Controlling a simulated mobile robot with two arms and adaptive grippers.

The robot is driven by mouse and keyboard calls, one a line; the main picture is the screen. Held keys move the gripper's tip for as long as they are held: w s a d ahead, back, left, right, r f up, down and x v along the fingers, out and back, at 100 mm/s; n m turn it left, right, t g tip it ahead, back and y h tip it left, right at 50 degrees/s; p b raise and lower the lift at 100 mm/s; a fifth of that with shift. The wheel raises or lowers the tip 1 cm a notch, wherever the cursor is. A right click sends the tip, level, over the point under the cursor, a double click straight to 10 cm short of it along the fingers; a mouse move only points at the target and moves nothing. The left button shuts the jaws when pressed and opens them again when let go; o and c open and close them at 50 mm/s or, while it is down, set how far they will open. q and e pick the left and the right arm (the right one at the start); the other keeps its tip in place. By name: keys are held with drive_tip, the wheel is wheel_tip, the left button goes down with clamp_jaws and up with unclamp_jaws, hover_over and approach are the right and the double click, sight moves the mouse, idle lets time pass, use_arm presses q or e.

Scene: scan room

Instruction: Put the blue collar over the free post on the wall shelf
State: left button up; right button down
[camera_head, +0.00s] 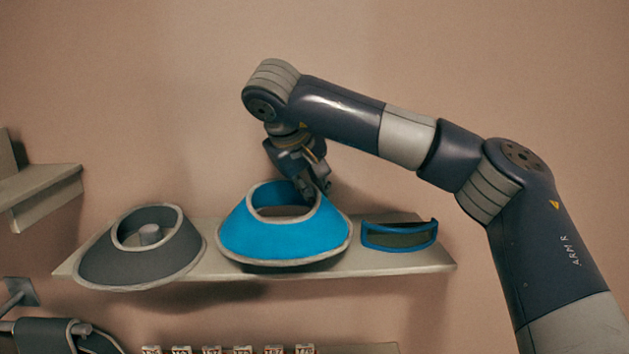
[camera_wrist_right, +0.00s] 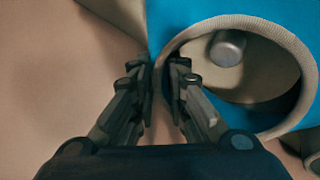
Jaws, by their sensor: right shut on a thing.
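The blue collar (camera_head: 283,235), with a pale rim, is at the middle of the wall shelf (camera_head: 400,264), over the shelf top with a dark gap or shadow under its front edge. My right gripper (camera_head: 316,190) is shut on the rim at the right rear of its neck opening. The wrist view shows the fingertips (camera_wrist_right: 166,78) on the rim of the blue collar (camera_wrist_right: 190,15). A grey post (camera_wrist_right: 228,48) shows through the opening there; how far up it reaches into the collar I cannot tell. My left gripper is not in view.
A grey collar (camera_head: 140,256) sits around another post (camera_head: 150,234) on the shelf's left. A blue-rimmed dark visor (camera_head: 400,236) lies close to the right of the blue collar. Another shelf (camera_head: 40,185) is at far left; small labelled items (camera_head: 240,350) are below.

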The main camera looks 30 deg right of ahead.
drive_tip(key=shift+w+d+f+b, duration=0.15)
drive_tip(key=shift+d+f, duration=0.05)
drive_tip(key=shift+f, duration=0.45)
drive_tip(key=shift+w+d+f+b, duration=0.15)
drive_tip(key=shift+d+f, duration=0.1)
drive_tip(key=shift+f, duration=0.35)
drive_tip(key=shift+w+d+f+b, duration=0.1)
drive_tip(key=shift+d+f+b, duration=0.1)
drive_tip(key=shift+f, duration=0.45)
drive_tip(key=shift+s+a+f, duration=0.1)
drive_tip(key=shift+a+f, duration=0.05)
drive_tip(key=shift+f, duration=0.05)
drive_tip(key=shift+a+f, duration=0.1)
drive_tip(key=shift+f, duration=0.2)
drive_tip(key=c, duration=1.5)
unclamp_jaws()
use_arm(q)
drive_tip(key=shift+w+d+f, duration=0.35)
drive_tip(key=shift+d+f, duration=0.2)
